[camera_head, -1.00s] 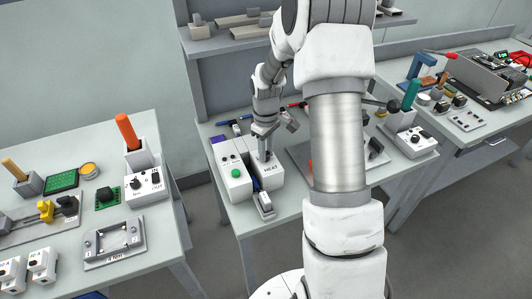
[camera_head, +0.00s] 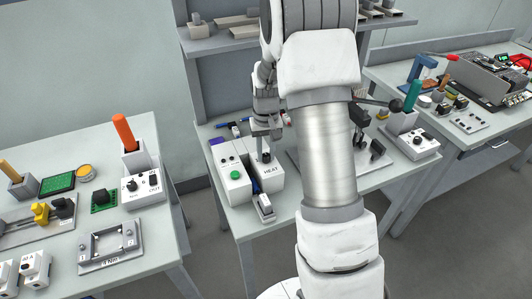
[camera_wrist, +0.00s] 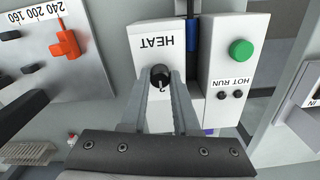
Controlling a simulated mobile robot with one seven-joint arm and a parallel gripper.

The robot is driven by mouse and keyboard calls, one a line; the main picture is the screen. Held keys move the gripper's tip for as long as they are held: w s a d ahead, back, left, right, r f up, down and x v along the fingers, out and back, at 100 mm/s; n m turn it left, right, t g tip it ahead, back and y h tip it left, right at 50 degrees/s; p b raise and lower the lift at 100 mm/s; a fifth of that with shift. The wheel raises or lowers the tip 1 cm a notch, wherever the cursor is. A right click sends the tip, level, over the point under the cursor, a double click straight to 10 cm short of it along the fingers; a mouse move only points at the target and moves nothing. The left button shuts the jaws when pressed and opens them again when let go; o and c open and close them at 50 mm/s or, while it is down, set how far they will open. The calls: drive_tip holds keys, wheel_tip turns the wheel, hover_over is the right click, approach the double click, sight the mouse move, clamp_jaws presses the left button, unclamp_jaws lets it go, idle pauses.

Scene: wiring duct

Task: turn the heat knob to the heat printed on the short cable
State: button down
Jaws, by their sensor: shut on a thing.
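The white box marked HEAT (camera_head: 270,178) stands at the middle bench's front left; it also shows in the wrist view (camera_wrist: 180,28). Its dark round heat knob (camera_wrist: 159,74) is on the top face below the word. My gripper (camera_wrist: 160,84) points down at the box, its two fingers shut on the knob from both sides. In the head view my gripper (camera_head: 265,146) is over the same box. The knob's pointer and any heat marks around it cannot be read. I cannot make out the short cable or its print.
A white box with a green button (camera_head: 234,174), marked HOT and RUN, stands just left of the HEAT box. A blue strip (camera_wrist: 192,35) lies between them. A plate with an orange lever (camera_wrist: 66,38) and a 240, 200, 160 scale is beside the HEAT box. My arm hides part of the bench.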

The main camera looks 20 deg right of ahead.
sight(266, 155)
idle(0.3)
drive_tip(key=c, duration=0.7)
unclamp_jaws()
drive_tip(key=shift+o, duration=0.2)
wheel_tip(266, 155, up, 18)
drive_tip(key=shift+f+p, duration=0.25)
drive_tip(key=shift+p, duration=0.05)
